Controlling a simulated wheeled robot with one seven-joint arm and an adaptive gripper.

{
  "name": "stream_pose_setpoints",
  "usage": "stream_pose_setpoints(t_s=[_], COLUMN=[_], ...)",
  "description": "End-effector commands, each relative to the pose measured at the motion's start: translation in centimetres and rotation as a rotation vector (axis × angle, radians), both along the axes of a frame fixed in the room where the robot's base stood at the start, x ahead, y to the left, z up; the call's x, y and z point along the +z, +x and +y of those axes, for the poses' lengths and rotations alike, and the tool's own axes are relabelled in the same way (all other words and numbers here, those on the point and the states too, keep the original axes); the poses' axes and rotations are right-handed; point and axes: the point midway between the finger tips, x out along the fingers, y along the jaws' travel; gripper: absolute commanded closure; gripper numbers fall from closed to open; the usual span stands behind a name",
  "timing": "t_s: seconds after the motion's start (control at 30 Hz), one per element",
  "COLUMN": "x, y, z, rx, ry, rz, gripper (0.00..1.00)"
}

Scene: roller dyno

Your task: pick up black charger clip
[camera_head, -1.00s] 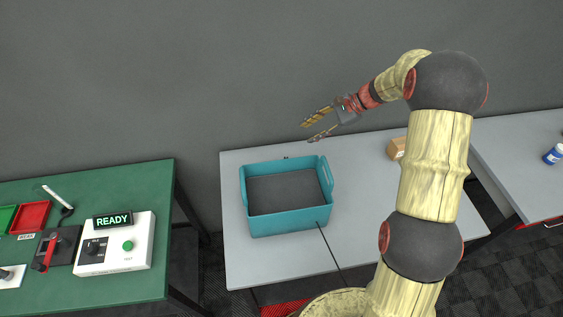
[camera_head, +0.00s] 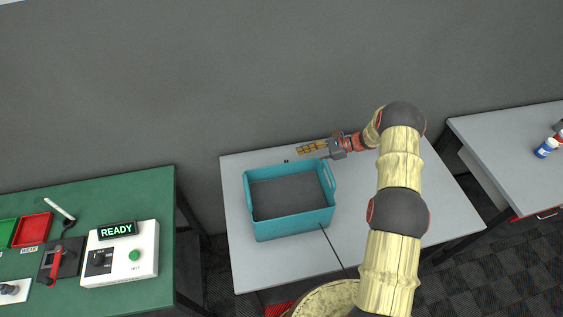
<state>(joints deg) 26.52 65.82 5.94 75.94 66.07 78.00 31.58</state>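A tiny dark object (camera_head: 286,161) lies on the grey table just behind the teal bin. It may be the black charger clip, but it is too small to be sure. My gripper (camera_head: 300,150) is low over the back of the table, to the right of this object and apart from it. Its fingers point left and nothing shows between them. They overlap from this angle, so their opening is unclear.
The teal bin (camera_head: 250,205) stands in front of my gripper, with its right handle close to my wrist. A dark thin rod or cable (camera_head: 333,248) lies in front of the bin. The grey wall is close behind. A green bench (camera_head: 125,290) with a READY box stands left.

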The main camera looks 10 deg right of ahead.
Motion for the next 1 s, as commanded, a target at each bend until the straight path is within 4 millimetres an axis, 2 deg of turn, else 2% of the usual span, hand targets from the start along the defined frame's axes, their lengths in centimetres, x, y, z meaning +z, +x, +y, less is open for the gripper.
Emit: stream_pose_setpoints(t_s=[0.43, 0.7, 1.0], x=[-1.5, -2.9, -3.1], y=[0.1, 0.7, 0.8], z=[3.4, 6.8, 7.2], rx=[0.008, 0.008, 0.007], ry=[0.008, 0.009, 0.007], rz=[0.007, 0.007, 0.006], gripper=[0.61, 0.61, 0.63])
